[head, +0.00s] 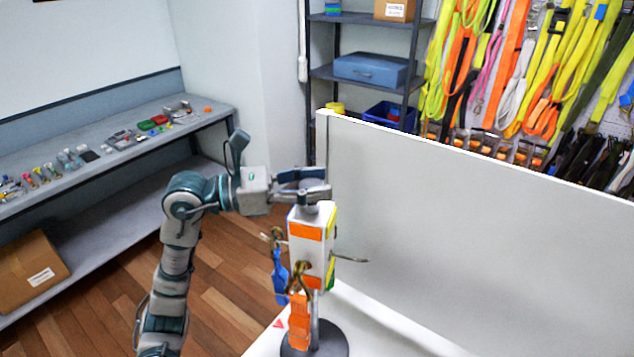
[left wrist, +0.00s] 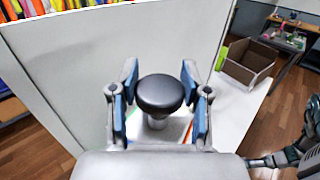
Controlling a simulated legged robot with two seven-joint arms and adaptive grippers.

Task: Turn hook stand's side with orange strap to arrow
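The hook stand is a white block (head: 312,245) with coloured patches on a post above a dark round base (head: 314,342). An orange strap (head: 299,322) hangs from the hook on its front side, towards me. A blue strap (head: 280,276) hangs on the left side. A bare hook sticks out to the right. A small red arrow (head: 278,323) lies on the table, left of the base. My left gripper (head: 320,190) is at the stand's top. In the left wrist view its open fingers stand on either side of the round black knob (left wrist: 160,92); contact is unclear.
A tall white panel (head: 470,230) stands close behind and right of the stand. The white tabletop (head: 365,330) is clear nearby. An open cardboard box (left wrist: 246,62) shows in the left wrist view. Part of my other arm (left wrist: 285,152) shows there at lower right.

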